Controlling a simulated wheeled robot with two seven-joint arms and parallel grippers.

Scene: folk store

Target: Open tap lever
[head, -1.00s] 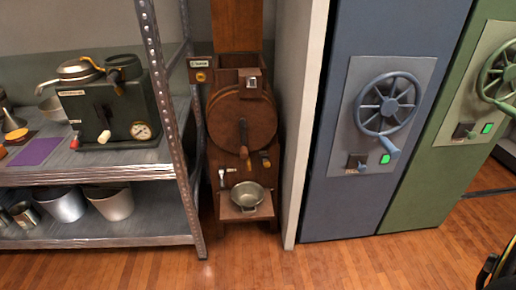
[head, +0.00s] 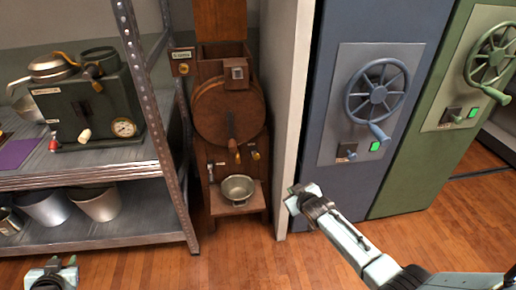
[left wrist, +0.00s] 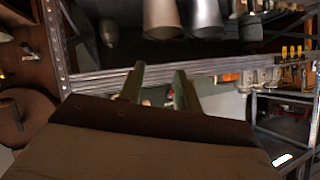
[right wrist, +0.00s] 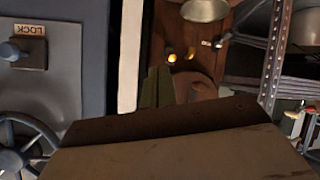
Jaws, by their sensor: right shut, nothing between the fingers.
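A brown wooden machine (head: 228,110) with a round drum stands between the shelf and the blue cabinet. Low on its front are a small metal tap-like fitting (head: 211,168) and a small brass-ended handle (head: 253,154). A longer handle (head: 233,150) hangs on the drum. Which of these is the tap lever I cannot tell. My right gripper (head: 295,196) is right of the machine, apart from it, shut and empty; its closed fingers show in the right wrist view (right wrist: 158,87). My left gripper (head: 52,268) is low in front of the shelf; its fingers are apart in the left wrist view (left wrist: 158,85).
A metal bowl (head: 237,189) sits on the machine's ledge. A metal shelf (head: 110,175) with pots and a dark machine (head: 90,105) stands left. A pale wall edge (head: 288,120) and blue cabinet (head: 365,140) with a wheel stand right. Wooden floor in front is open.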

